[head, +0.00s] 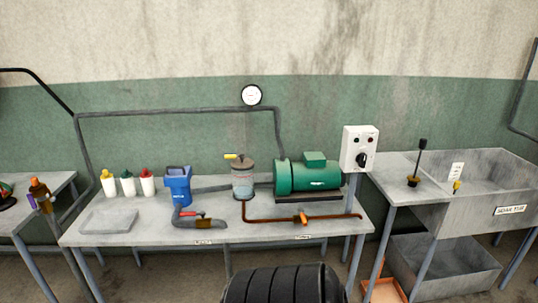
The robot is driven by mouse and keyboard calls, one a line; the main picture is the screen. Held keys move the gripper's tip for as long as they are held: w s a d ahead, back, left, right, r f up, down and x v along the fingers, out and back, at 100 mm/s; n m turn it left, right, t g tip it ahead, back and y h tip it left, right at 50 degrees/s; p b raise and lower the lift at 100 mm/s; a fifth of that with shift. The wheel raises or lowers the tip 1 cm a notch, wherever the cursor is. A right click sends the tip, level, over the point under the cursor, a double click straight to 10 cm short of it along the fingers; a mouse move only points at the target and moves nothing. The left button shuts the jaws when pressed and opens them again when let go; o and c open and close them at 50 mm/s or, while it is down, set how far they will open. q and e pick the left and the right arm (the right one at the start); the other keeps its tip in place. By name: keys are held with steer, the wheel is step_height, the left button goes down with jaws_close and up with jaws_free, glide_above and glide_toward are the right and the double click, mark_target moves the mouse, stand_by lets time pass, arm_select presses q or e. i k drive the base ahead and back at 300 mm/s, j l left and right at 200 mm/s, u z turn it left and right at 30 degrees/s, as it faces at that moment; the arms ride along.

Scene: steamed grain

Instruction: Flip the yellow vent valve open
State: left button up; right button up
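The yellow vent valve (231,156) is a small yellow lever on top of a clear canister (242,182) with a brownish-grey lid. The lever points left, roughly level, over the lid's left edge. The canister stands on the middle workbench, left of a green motor. Whether the valve is open inside cannot be seen. Neither of my grippers shows in the head view.
The workbench (135,239) also holds several bottles, a blue container (178,186), a red-handled fitting (190,214), the green motor (308,175) and a copper pipe (270,219) with an orange valve (303,217). A white control box (359,148) stands right of the motor.

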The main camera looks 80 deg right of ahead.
mark_target(241, 156)
steer(key=z, duration=2.4)
steer(key=j+z, duration=0.2)
steer(key=z, duration=0.25)
steer(key=i+j+z, duration=0.1)
steer(key=j+z, duration=0.4)
steer(key=z, duration=0.35)
steer(key=k+j+z, duration=0.1)
steer(key=j, duration=0.35)
steer(key=j+z, duration=0.1)
steer(key=j, duration=0.3)
steer(key=k+j+z, duration=0.1)
steer(key=j, duration=0.3)
steer(key=k+j+z, duration=0.1)
steer(key=j, duration=0.3)
steer(key=k+j+z, duration=0.1)
steer(key=k+j, duration=0.15)
steer(key=j, duration=0.15)
steer(key=k+j+z, duration=0.1)
steer(key=j, duration=0.3)
